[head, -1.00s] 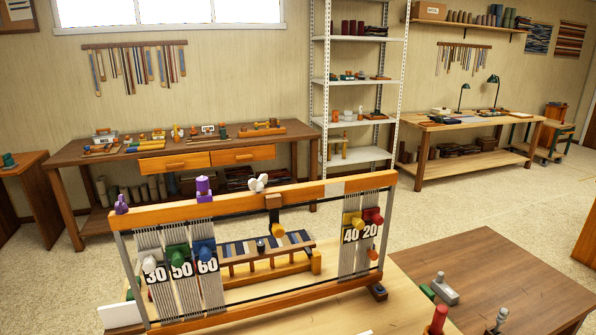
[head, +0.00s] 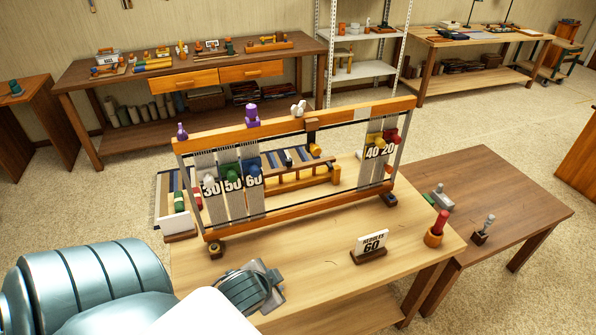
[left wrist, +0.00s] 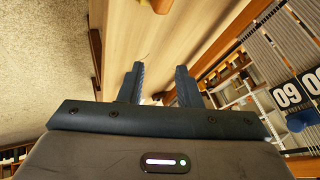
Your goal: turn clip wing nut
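A white wing nut (head: 298,109) stands on the top beam of the loom (head: 340,111), near its middle. A dark brown block (head: 312,124), perhaps part of the clip, sits on the beam just right of it. My left gripper (head: 268,284) is over the front left of the loom table, well short of the loom and the wing nut. In the left wrist view its two dark fingers (left wrist: 160,84) are apart with nothing between them. The wing nut cannot be made out in that view. My right gripper is not in view.
Numbered tags 30, 50 and 60 (head: 254,180) hang on the left threads, 40 and 20 (head: 389,153) on the right. A sign reading 60 (head: 371,245) stands on the table (head: 320,270). A brown table (head: 500,200) adjoins at right.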

